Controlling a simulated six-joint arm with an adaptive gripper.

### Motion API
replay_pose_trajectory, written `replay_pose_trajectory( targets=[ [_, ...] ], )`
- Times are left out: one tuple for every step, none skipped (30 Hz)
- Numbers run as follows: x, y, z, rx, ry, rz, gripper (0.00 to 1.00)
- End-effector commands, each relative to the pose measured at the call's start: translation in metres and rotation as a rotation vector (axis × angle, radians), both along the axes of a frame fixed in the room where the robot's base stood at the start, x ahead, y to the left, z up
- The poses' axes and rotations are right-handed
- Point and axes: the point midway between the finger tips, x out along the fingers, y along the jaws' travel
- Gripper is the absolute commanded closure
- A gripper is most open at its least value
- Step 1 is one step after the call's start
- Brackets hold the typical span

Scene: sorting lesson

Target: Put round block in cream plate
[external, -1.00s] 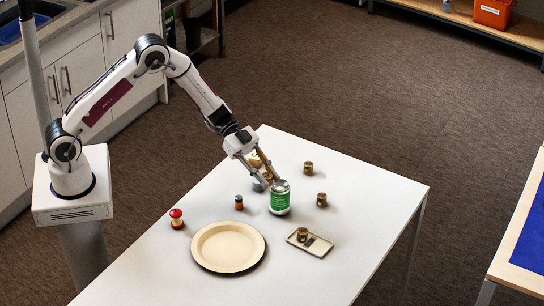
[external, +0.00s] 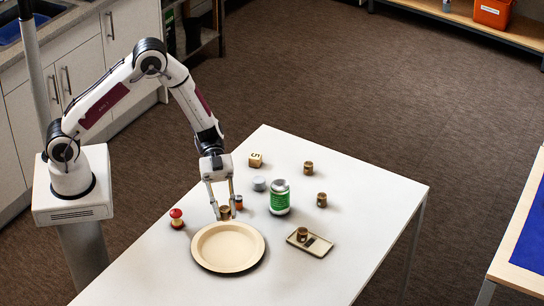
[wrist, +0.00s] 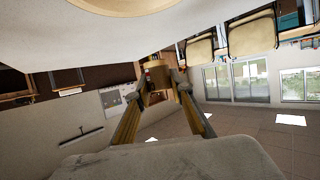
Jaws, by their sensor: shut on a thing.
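The cream plate (external: 228,262) lies on the white table near its front left part, and its bare surface is empty. Its edge also shows at the top of the wrist view (wrist: 130,5). My gripper (external: 223,214) hangs just beyond the plate's far rim, pointing down. It is shut on a small brown round block (external: 225,212). The block also shows between the fingertips in the wrist view (wrist: 155,95). I cannot tell how far the block is above the table.
Several similar brown blocks stand apart, one (external: 303,234) on a small tray (external: 319,247). The right front table is clear.

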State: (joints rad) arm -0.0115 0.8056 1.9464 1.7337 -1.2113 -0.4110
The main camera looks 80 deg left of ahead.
Motion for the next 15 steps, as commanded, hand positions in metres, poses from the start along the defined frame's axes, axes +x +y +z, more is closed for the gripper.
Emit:
replay_pose_trajectory(
  targets=[
    [0.000, 0.000, -0.005, 0.000, 0.002, 0.001, 0.91],
    [0.000, 0.000, -0.007, 0.000, 0.002, 0.001, 0.91],
    [0.000, 0.000, -0.012, 0.000, 0.003, 0.001, 0.91],
    [0.000, 0.000, -0.015, 0.000, 0.003, 0.001, 0.91],
    [0.000, 0.000, -0.019, 0.000, 0.003, 0.001, 0.91],
    [0.000, 0.000, -0.022, 0.000, 0.002, 0.001, 0.91],
    [0.000, 0.000, -0.024, 0.000, 0.001, 0.000, 0.91],
    [0.000, 0.000, -0.025, 0.000, 0.001, 0.000, 0.91],
    [0.000, 0.000, -0.027, 0.000, 0.001, 0.000, 0.91],
    [0.000, 0.000, -0.028, 0.000, 0.001, 0.000, 0.91],
    [0.000, 0.000, -0.029, 0.000, 0.001, 0.000, 0.91],
    [0.000, 0.000, -0.030, 0.000, 0.000, 0.001, 0.91],
    [0.000, 0.000, -0.031, 0.000, 0.000, 0.001, 0.91],
    [0.000, 0.000, -0.031, 0.000, 0.000, 0.001, 0.91],
    [0.000, 0.000, -0.031, 0.000, 0.000, 0.001, 0.91]
  ],
)
